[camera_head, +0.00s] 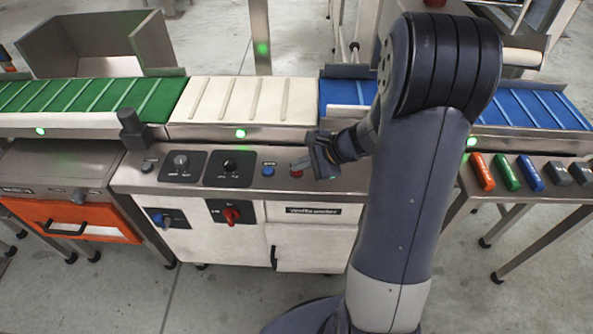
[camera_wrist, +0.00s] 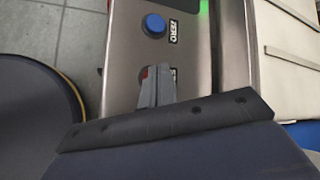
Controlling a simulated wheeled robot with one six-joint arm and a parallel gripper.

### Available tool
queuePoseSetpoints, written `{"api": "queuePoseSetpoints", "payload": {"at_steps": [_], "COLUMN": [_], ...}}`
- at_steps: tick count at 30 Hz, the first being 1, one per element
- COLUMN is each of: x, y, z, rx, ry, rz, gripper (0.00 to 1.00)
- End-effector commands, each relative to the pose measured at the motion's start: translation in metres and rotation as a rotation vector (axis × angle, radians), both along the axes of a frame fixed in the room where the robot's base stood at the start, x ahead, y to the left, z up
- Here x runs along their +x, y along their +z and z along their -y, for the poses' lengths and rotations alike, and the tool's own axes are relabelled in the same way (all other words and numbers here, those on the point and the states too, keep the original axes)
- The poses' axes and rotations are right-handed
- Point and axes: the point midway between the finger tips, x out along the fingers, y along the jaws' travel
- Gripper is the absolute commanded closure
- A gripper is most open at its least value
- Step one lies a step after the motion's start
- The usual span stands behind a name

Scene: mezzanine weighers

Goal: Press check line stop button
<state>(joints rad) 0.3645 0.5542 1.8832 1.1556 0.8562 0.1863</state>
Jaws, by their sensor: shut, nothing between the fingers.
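The check line stop button appears to be the small red button (camera_head: 296,173) on the steel control panel, right of a blue button (camera_head: 268,171). In the wrist view only a sliver of the red button (camera_wrist: 144,73) shows beside the fingertips, and its label is mostly covered. My gripper (camera_head: 306,163) is shut and empty, with its fingertips at or just over the red button. The shut fingers also show in the wrist view (camera_wrist: 156,85). I cannot tell whether they touch the button or whether it is pushed in.
The blue button shows in the wrist view (camera_wrist: 154,25) with a ZERO label. A side table holds several coloured items (camera_head: 506,172) at right.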

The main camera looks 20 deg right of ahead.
Motion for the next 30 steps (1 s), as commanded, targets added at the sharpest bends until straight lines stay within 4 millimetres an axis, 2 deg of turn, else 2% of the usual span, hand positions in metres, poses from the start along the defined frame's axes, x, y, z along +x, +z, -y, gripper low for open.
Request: {"api": "queuePoseSetpoints", "payload": {"at_steps": [20, 30], "x": [0.0, 0.0], "y": [-0.005, 0.01], "z": [0.0, 0.0], "rx": [0.0, 0.0], "ry": [0.0, 0.0], "rz": [0.0, 0.0], "gripper": [1.0, 1.0]}}
